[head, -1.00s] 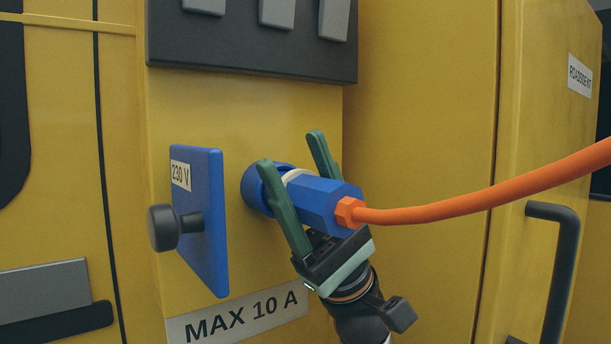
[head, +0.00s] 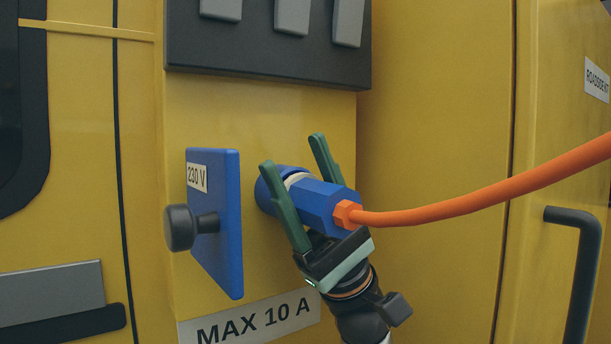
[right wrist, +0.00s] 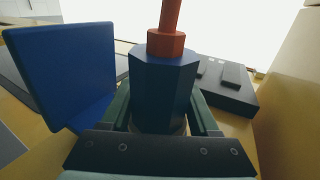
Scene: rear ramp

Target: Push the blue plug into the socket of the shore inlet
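The blue plug (head: 322,203) is a faceted body with an orange nut and cable at its rear and a pale collar near its front. It points left at the blue shore inlet (head: 263,194) on the yellow wall. Its front end meets the inlet's mouth; the near finger partly hides the joint, so I cannot tell how deep it sits. My right gripper (head: 302,180) is shut on the plug, with one green finger on each side. The right wrist view shows the plug (right wrist: 163,90) between both fingers. My left gripper is not in view.
The blue 230 V cover (head: 222,240) stands open left of the inlet, its black knob (head: 180,228) outward. A dark panel (head: 270,55) is above and a MAX 10 A label (head: 255,318) below. The orange cable (head: 480,200) runs right, past a black handle (head: 583,270).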

